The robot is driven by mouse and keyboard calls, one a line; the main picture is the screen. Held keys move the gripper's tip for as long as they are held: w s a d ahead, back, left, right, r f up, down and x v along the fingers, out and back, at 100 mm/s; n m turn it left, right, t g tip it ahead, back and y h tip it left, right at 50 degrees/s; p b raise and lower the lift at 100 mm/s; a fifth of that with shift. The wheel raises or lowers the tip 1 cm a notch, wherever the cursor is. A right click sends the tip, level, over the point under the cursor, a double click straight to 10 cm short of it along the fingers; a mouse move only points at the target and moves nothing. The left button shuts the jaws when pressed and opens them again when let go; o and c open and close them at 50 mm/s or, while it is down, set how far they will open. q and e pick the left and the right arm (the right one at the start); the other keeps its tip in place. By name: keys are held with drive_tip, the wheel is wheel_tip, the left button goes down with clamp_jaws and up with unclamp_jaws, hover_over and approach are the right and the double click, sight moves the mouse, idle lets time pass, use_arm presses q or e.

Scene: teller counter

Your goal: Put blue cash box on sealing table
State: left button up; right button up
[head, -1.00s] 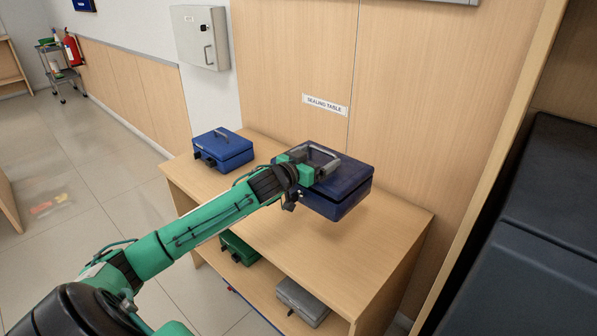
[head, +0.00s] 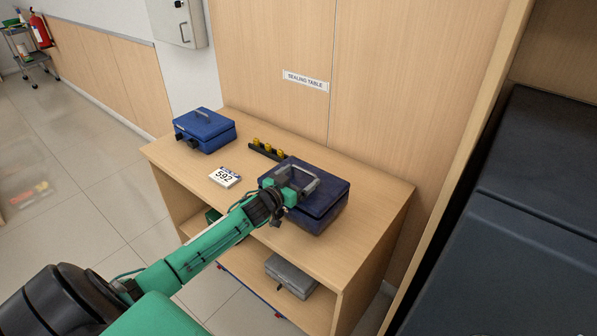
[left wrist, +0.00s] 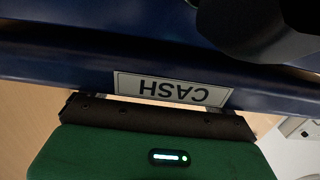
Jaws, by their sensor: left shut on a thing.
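The dark blue cash box (head: 322,207) is at the right part of the sealing table (head: 362,201), on or just above its top; I cannot tell whether it touches. My left gripper (head: 297,187) is shut on the grey handle on the box's lid. In the left wrist view the blue box (left wrist: 60,55) fills the upper part, with a CASH label (left wrist: 172,89) on it. A second, brighter blue box (head: 205,131) sits at the table's far left corner. The right gripper is not in view.
A white card reading 592 (head: 225,177) and a dark strip with yellow pieces (head: 267,150) lie on the table between the boxes. A grey box (head: 290,274) is on the shelf below. A dark padded surface (head: 520,230) stands at the right.

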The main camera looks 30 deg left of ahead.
sight(299, 184)
use_arm(q)
drive_tip(key=shift+w+f, duration=0.1)
drive_tip(key=shift+f, duration=1.25)
drive_tip(key=o, duration=1.8)
drive_tip(key=shift+f, duration=0.3)
drive_tip(key=shift+c, duration=0.2)
drive_tip(key=shift+s+d+r, duration=0.1)
drive_tip(key=shift+s, duration=0.1)
drive_tip(key=s+a+b, duration=0.1)
drive_tip(key=s, duration=1.1)
drive_tip(key=shift+r+b, duration=0.2)
drive_tip(key=shift+b, duration=0.1)
drive_tip(key=shift+w, duration=0.1)
